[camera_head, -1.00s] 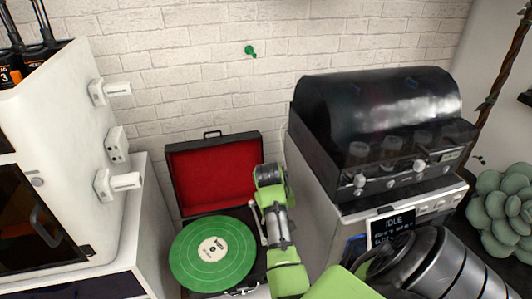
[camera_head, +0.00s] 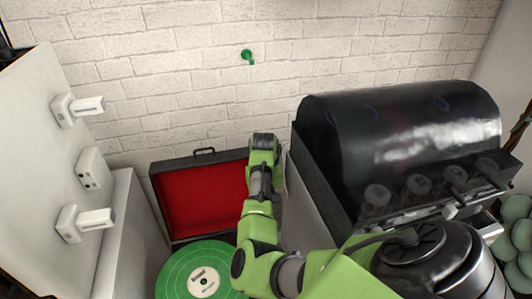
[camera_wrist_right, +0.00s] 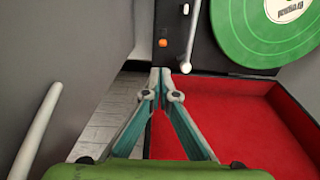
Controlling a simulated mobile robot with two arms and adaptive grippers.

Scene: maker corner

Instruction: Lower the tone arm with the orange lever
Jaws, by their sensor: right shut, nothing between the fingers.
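The record player's green record (camera_head: 200,275) is at the bottom of the head view, and the record (camera_wrist_right: 262,28) is at the top right of the right wrist view. The orange lever (camera_wrist_right: 163,43) is a small block on the black deck, beside the pale tone arm (camera_wrist_right: 191,42). My right gripper (camera_wrist_right: 160,76) is shut and empty. Its tips appear just below the lever in the wrist view, apart from it in the picture; their height above the deck is unclear. My right arm hides the lever and tone arm in the head view. My left gripper is out of view.
The open red-lined lid (camera_head: 203,198) stands behind the deck. A black-hooded machine (camera_head: 400,140) is close on the right, and a white cabinet (camera_head: 45,170) with handles is on the left. A green peg (camera_head: 247,57) is on the brick wall.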

